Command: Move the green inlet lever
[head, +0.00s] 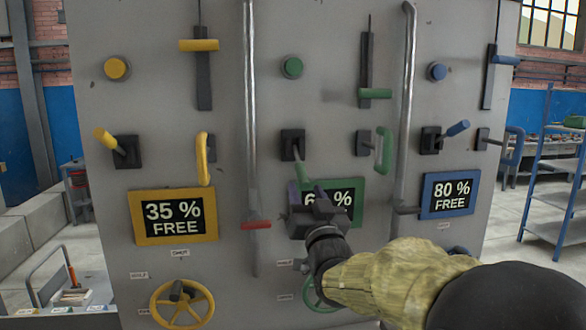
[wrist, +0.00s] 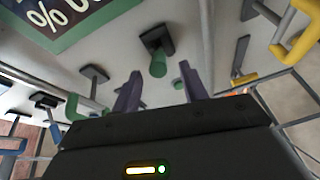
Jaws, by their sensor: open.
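The green lever (head: 301,171) is a short stick with a green grip. It comes out of a black square mount on the grey panel and points downward. In the wrist view, its green grip (wrist: 158,64) shows above and between my finger tips. My gripper (head: 307,190) is just below the lever in the head view, with its purple fingers pointing at the panel. It also shows in the wrist view (wrist: 160,82), with the fingers apart and nothing visible between them. I cannot tell whether a finger touches the grip.
A green slider (head: 375,93) and green pull handle (head: 383,152) are to the right. A green-framed display (head: 348,200) is partly hidden behind my gripper. Vertical pipes (head: 250,120) flank the green column, with a red handle (head: 256,225) at left. Yellow and blue controls stand either side.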

